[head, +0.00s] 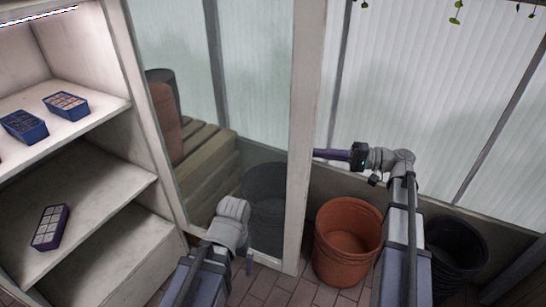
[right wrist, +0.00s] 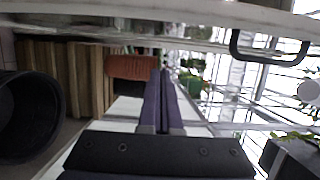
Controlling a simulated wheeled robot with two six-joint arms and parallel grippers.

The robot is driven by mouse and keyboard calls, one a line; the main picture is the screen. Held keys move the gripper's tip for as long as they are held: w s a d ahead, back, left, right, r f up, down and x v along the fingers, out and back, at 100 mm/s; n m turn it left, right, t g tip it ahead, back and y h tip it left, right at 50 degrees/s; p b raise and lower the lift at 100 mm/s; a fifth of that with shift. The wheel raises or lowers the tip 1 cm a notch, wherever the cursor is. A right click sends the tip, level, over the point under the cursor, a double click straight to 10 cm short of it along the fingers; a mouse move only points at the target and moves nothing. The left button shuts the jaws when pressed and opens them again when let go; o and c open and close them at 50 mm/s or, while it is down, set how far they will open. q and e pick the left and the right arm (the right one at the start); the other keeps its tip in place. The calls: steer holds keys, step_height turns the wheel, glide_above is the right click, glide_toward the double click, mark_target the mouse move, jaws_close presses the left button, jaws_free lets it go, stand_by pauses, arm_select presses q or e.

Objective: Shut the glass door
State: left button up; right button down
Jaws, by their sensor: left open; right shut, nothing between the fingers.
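The glass door (head: 306,110) has a pale frame and a clear pane. It stands between the shelf unit and the open floor, its right upright close to me. Its pale frame (right wrist: 200,14) also crosses the top of the right wrist view, with a dark handle (right wrist: 268,52) on it. My right gripper (head: 318,154) is shut and empty, its fingertips beside the door's right upright; contact is unclear. Its purple fingers show in the right wrist view (right wrist: 165,85).
A shelf unit (head: 95,195) with blue trays (head: 66,104) stands at left. An orange bucket (head: 345,245) and black buckets (head: 455,250) stand on the floor right of the door. Wooden planks (head: 205,155) and a dark bucket (head: 265,195) show through the pane.

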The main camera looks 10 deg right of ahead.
mark_target(283, 159)
steer(key=x, duration=0.3)
steer(key=s+x, duration=0.1)
steer(key=x, duration=0.3)
steer(key=s+x, duration=0.1)
steer(key=x, duration=0.2)
steer(key=shift+s+a, duration=0.2)
steer(key=shift+a, duration=0.4)
steer(key=shift+s+a, duration=0.4)
steer(key=shift+s, duration=0.2)
steer(key=shift+f, duration=0.1)
